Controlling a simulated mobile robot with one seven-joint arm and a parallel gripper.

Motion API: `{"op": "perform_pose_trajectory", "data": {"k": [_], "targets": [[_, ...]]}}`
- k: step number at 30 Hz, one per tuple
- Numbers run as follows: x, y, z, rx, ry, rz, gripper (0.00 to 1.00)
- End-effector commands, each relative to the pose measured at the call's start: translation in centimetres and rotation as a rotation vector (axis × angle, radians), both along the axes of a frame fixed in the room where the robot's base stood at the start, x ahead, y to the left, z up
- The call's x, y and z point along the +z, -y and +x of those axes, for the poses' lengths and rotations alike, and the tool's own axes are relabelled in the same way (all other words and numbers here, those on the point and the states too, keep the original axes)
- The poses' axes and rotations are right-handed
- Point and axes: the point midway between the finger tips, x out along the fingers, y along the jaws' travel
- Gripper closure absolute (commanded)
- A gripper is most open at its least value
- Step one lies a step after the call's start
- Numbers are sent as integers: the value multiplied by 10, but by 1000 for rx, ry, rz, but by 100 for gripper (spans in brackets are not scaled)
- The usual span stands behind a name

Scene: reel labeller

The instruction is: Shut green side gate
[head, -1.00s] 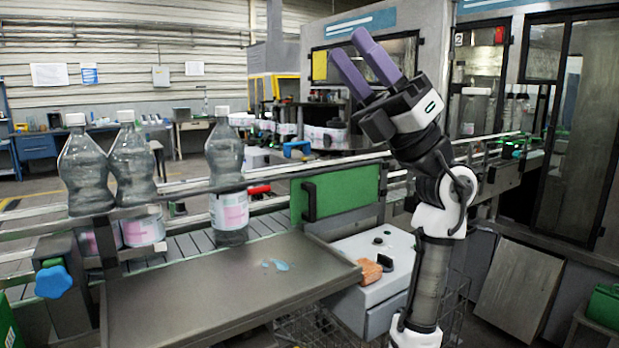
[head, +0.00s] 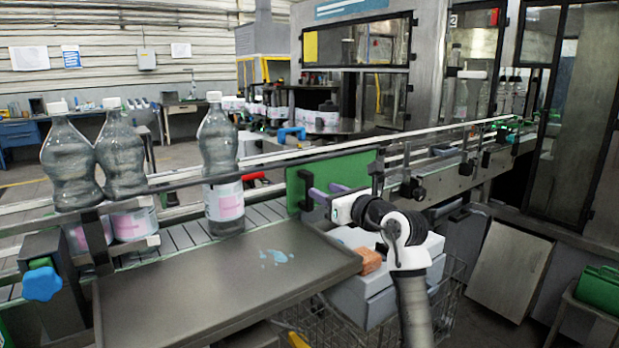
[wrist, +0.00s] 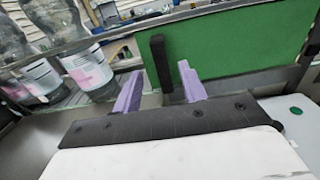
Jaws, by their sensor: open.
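The green side gate (head: 350,170) is a flat panel on the conveyor's near side, right of the steel tray; it stands swung out at an angle from the rail. Its black upright handle (head: 305,190) is near its left edge. My gripper (head: 325,193) is at the gate's lower left, with its purple fingers pointing left toward the handle. In the wrist view, my gripper (wrist: 158,88) has its two fingers apart, and the black handle (wrist: 161,62) shows between and beyond them against the green panel (wrist: 225,35). Whether a finger touches the handle, I cannot tell.
A clear bottle (head: 220,165) stands on the conveyor just left of the gate, with two more further left. The steel tray (head: 200,295) holds a small puddle. An orange-brown block (head: 370,261) lies on a white box below my arm. A blue knob (head: 42,283) is at left.

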Motion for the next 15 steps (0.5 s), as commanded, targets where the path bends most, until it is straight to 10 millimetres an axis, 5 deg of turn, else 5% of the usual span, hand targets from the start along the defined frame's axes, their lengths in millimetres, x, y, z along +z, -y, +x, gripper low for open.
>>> {"op": "perform_pose_trajectory", "data": {"k": [6, 15], "targets": [[4, -27, 36, 3, -2, 2, 58], [1, -42, 57, 0, 1, 2, 58]]}}
